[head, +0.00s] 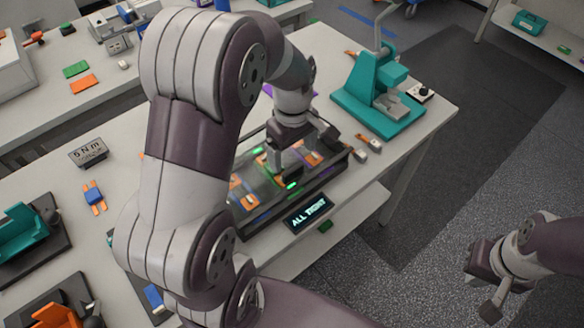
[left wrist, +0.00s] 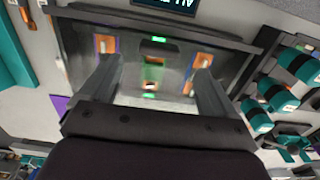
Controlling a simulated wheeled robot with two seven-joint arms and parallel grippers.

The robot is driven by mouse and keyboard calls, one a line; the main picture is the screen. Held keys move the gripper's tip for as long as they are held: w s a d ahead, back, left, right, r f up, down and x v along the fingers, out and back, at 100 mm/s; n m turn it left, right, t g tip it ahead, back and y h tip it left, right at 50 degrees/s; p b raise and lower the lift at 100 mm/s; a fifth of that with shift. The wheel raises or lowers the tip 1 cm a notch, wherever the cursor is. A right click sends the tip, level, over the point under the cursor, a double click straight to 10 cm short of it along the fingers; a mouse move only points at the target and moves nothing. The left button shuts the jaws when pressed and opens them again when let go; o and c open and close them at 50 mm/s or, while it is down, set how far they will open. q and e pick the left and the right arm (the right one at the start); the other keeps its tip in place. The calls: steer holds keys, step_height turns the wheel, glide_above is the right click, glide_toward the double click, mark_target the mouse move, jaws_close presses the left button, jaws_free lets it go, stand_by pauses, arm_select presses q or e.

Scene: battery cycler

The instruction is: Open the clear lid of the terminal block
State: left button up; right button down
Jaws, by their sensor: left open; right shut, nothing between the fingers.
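The terminal block (head: 330,176) is a long dark box on the table, with orange and blue parts and green lights inside. Its clear lid (head: 262,192) seems to lie down over it, though my arm hides much of it. The block also shows in the left wrist view (left wrist: 224,42), beyond the fingers. My left gripper (head: 299,155) is open and points down at the block, with its fingers close to the lid; I cannot tell whether they touch it. Its two spread fingers show in the left wrist view (left wrist: 152,88). My right gripper (head: 482,284) is shut and empty, away from the table.
A display reading "ALL TIGHT" (head: 309,212) sits at the block's front. A teal press (head: 378,100) stands behind it to the right. Teal and orange fixtures occupy the left front corner.

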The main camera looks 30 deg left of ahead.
mark_target(293, 169)
arm_select(q)
step_height(293, 169, down, 6)
steer(key=shift+r, duration=0.2)
steer(key=shift+f, duration=0.7)
steer(key=shift+c, duration=0.3)
